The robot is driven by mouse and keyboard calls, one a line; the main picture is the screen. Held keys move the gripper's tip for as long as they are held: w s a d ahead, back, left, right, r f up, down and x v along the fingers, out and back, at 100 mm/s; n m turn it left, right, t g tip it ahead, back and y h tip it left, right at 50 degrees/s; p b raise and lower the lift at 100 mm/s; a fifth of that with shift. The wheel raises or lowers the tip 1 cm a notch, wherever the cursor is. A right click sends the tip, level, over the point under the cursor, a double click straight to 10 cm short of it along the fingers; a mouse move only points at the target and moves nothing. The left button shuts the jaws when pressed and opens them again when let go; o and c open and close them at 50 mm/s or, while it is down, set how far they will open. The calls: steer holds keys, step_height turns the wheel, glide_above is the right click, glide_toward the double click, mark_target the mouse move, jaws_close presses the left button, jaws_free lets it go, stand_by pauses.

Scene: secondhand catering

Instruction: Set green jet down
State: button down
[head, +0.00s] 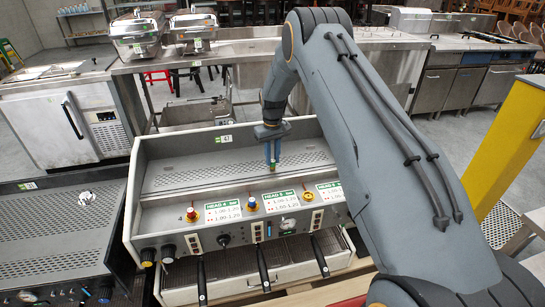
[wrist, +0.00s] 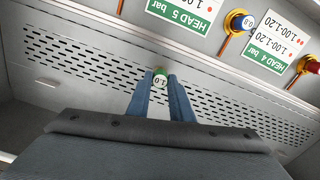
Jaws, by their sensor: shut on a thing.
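My gripper (head: 272,155) is shut on the green jet (wrist: 160,72), a small piece with a green rim and a white face marked 1.0. In the wrist view the jet sits between the two blue fingertips (wrist: 160,84). In the head view the jet (head: 273,166) shows small below the fingers, over the perforated top (head: 210,172) of the coffee machine. I cannot tell whether it touches that surface.
Raised walls (head: 137,190) enclose the perforated top, which is otherwise clear. Another machine (head: 60,235) stands left.

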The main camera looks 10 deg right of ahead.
steer(key=shift+f, duration=0.15)
steer(key=shift+f, duration=0.1)
steer(key=c, duration=1.6)
jaws_free()
step_height(320, 180, up, 11)
steer(key=b, duration=0.3)
steer(key=s+r+m, duration=0.1)
steer(key=s, duration=1.1)
steer(key=s+r+t, duration=0.1)
steer(key=s+r, duration=0.1)
steer(key=s, duration=1.1)
steer(key=s+a+r+m, duration=0.1)
steer(key=s+r, duration=0.1)
steer(key=s, duration=1.1)
steer(key=shift+s+r+m, duration=0.15)
steer(key=shift+s+m, duration=0.05)
steer(key=shift+m, duration=0.1)
